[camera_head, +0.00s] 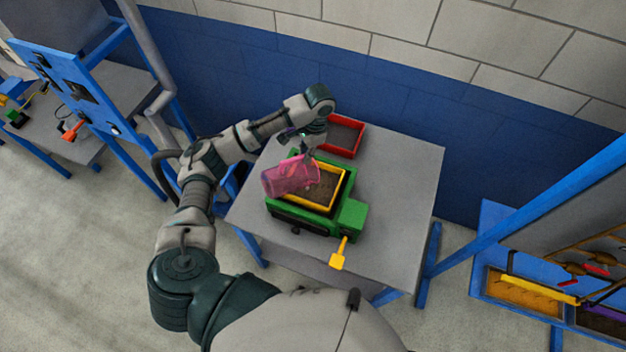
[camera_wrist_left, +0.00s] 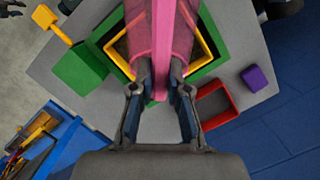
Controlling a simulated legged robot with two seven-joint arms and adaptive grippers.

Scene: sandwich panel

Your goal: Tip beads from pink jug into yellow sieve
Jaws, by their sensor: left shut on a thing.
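The translucent pink jug (camera_head: 290,176) is tilted over on its side above the left part of the yellow sieve (camera_head: 338,192). My left gripper (camera_head: 309,154) is shut on the jug, and the left wrist view shows both fingers (camera_wrist_left: 160,82) closed around its pink handle. The yellow sieve is a square frame set in the green machine (camera_head: 350,216), with a brown-grey surface inside. The jug hides part of the sieve in both views. I cannot make out single beads. My right gripper is out of view.
A red open tray (camera_head: 360,139) stands behind the machine on the grey table (camera_head: 410,180). A yellow paddle handle (camera_head: 340,254) sticks out at the front. A purple block (camera_wrist_left: 254,78) lies near the tray in the left wrist view. The table's right side is clear.

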